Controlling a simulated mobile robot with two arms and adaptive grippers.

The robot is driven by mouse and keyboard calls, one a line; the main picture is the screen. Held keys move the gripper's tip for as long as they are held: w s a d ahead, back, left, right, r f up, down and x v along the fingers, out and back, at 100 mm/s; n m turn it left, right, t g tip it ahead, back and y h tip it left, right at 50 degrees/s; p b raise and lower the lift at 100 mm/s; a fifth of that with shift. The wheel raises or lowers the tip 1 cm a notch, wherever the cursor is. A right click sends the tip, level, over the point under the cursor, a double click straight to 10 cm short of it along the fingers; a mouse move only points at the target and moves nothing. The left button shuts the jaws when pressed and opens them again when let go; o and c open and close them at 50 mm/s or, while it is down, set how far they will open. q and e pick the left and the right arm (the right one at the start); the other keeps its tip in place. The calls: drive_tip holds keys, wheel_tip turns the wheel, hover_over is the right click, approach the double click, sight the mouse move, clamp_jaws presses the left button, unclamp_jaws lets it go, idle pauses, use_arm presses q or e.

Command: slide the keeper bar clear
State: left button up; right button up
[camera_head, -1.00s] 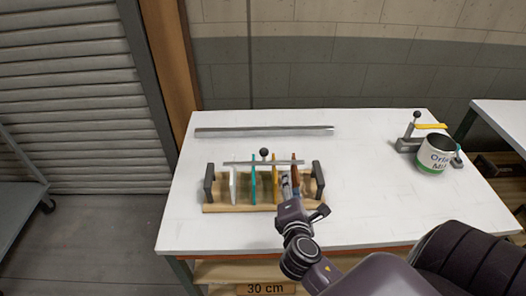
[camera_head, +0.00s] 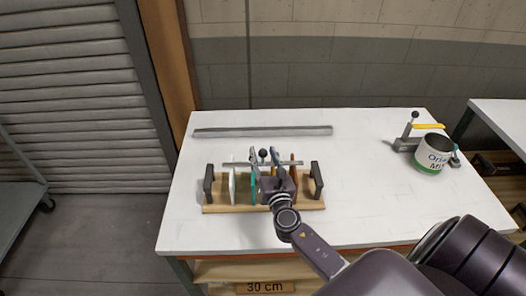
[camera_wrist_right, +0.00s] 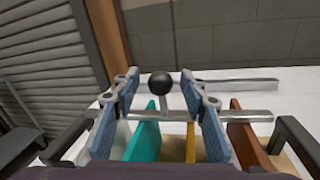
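The keeper bar (camera_head: 235,164) is a thin grey bar lying across the tops of the coloured plates in the wooden rack (camera_head: 225,208). A black ball knob (camera_head: 262,153) stands up from it; the knob (camera_wrist_right: 161,83) and bar (camera_wrist_right: 256,116) also show in the right wrist view. My right gripper (camera_head: 264,155) is over the rack. Its blue-padded fingers (camera_wrist_right: 163,92) are spread on either side of the knob, with a gap on both sides. My left gripper is not in view.
The rack holds white, teal (camera_wrist_right: 145,142), yellow and brown (camera_wrist_right: 248,145) plates between dark end handles. A long grey strip (camera_head: 262,131) lies behind it. The table between is clear.

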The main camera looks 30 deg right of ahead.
drive_tip(key=shift+w+d, duration=0.2)
drive_tip(key=shift+w, duration=0.25)
clamp_jaws()
